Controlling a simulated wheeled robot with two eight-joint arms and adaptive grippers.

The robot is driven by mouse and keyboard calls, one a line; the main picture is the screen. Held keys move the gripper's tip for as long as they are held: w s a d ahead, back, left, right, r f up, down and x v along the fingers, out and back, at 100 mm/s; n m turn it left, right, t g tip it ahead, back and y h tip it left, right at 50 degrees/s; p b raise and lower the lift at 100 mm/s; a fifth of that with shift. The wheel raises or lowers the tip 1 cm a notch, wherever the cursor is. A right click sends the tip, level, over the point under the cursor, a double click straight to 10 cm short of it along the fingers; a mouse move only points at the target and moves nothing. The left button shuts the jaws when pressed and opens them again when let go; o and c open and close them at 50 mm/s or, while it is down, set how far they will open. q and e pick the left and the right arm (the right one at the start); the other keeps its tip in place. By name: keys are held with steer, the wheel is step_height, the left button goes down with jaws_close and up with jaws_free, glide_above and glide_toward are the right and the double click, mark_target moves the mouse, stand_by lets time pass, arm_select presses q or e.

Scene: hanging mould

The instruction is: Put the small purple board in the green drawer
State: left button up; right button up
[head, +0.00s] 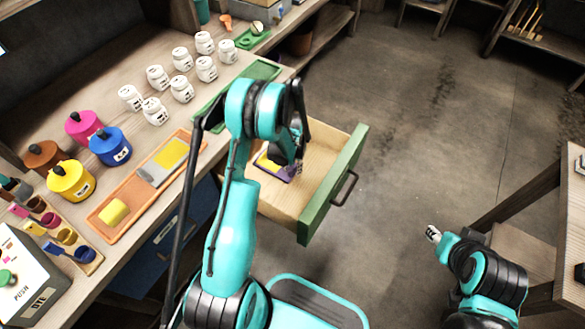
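The green drawer (333,186) is pulled out from the workbench, with a pale wooden inside and a dark handle. The small purple board (283,174) shows over the drawer's inside, with a yellow patch on it. My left gripper (293,168) points down at the board's right part, inside the drawer's outline. My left arm covers part of the board and of the gripper, so I cannot tell whether the fingers grip it or whether it rests on the drawer bottom. My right gripper (433,233) is over the floor at the right, away from the drawer; its fingers are too small to read.
The workbench holds several white jars (182,88), coloured pots (109,146) and an orange tray (112,211) with a yellow sponge. A grey box (27,280) stands at the lower left. A wooden table (567,215) is at the right. The floor between is clear.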

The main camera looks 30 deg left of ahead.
arm_select(q)
steer(key=s+d+r+t+p, duration=0.1)
steer(key=s+d+r, duration=0.1)
steer(key=r, duration=0.8)
steer(key=s+d+r+t+p, duration=0.1)
steer(key=s+d+r+p, duration=0.1)
steer(key=r, duration=0.7)
steer(key=s+d+r+t+p, duration=0.1)
steer(key=s+d+r, duration=0.1)
steer(key=r, duration=0.8)
steer(key=s+d+r+t, duration=0.2)
steer(key=s+d+r, duration=0.1)
steer(key=s, duration=0.3)
steer(key=s+d+r+t, duration=0.2)
steer(key=s+r, duration=0.1)
steer(key=s, duration=0.4)
steer(key=shift+s+d+r+n, duration=0.15)
steer(key=shift+d+r+n, duration=0.15)
steer(key=shift+d+n, duration=0.1)
